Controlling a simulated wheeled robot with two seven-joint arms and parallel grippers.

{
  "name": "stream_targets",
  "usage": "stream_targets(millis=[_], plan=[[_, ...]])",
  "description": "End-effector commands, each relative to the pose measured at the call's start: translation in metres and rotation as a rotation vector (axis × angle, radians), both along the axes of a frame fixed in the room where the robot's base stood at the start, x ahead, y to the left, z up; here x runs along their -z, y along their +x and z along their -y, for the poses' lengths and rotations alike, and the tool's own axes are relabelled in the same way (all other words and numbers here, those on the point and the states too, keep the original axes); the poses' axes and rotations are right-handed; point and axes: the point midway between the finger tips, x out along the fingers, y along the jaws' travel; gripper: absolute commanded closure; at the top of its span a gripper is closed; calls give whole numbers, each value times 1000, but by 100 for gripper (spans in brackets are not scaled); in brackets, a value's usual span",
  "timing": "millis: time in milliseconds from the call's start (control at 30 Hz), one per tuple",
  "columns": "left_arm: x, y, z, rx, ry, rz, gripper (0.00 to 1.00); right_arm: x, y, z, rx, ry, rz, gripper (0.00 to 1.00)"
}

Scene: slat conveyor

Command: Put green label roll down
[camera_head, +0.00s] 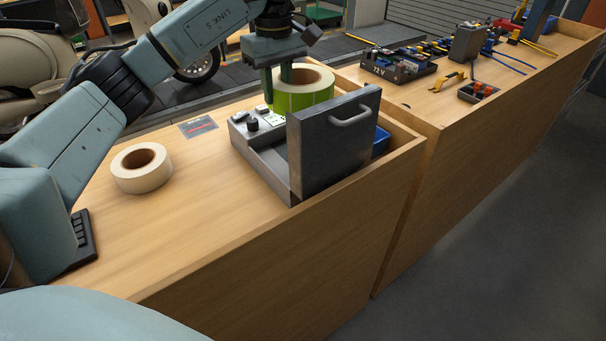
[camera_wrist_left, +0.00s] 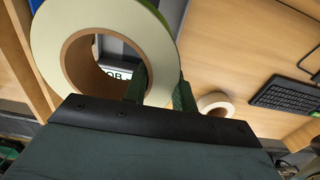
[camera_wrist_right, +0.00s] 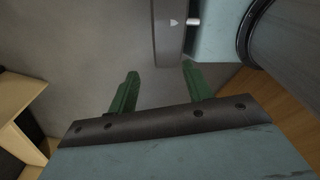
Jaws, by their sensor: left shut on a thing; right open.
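The green label roll (camera_head: 308,98) has a green outer side, a pale top face and a brown core. My left gripper (camera_head: 280,76) is shut on the roll's wall, one finger in the core and one outside. It holds the roll over the back part of a grey box (camera_head: 270,170) with a raised lid; the lid hides the roll's lower right. In the left wrist view the roll (camera_wrist_left: 48,48) fills the upper left, gripped at its right wall by my left gripper (camera_wrist_left: 160,88). My right gripper (camera_wrist_right: 160,72) is open and empty above grey floor.
A white label roll (camera_head: 142,170) lies on the wooden bench (camera_head: 210,220) left of the box. A flat card (camera_head: 198,127) lies behind it, and a black keyboard (camera_head: 83,240) at the left. A second bench holds a black tool tray (camera_head: 398,68). The bench between white roll and box is clear.

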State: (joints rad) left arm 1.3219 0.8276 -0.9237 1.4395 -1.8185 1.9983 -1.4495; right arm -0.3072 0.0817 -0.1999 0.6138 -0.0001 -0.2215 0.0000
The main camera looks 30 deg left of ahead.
Motion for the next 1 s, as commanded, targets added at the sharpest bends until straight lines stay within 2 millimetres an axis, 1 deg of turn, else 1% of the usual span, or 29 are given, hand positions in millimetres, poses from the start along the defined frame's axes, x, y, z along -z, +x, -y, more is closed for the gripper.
stream_targets(millis=[33, 100, 233, 367, 467, 600, 700, 867, 1000], plan=[[21, 0, 0, 1, -2, 3, 100, 19, 3, 0, 0, 0, 5, 50], [34, 0, 0, 0, -2, 3, 100, 29, 6, 0, 0, 1, 9, 50], [49, 0, 0, 0, -3, 4, 100, 42, 8, -1, 0, 2, 13, 50], [59, 0, 0, 0, -2, 3, 100, 46, 10, -1, 0, 1, 16, 50], [73, 0, 0, -1, -2, 1, 100, 47, 10, -1, 0, 2, 17, 50], [98, 0, 0, 0, -2, 1, 100, 47, 10, -1, 1, 2, 17, 50], [111, 0, 0, -1, -2, 3, 100, 47, 10, -1, 1, 2, 17, 50], [121, 0, 0, -1, -2, 5, 100, 48, 10, -2, 1, 3, 17, 50], [139, -1, 0, 0, -3, 1, 100, 48, 10, -2, 1, 4, 17, 50]])
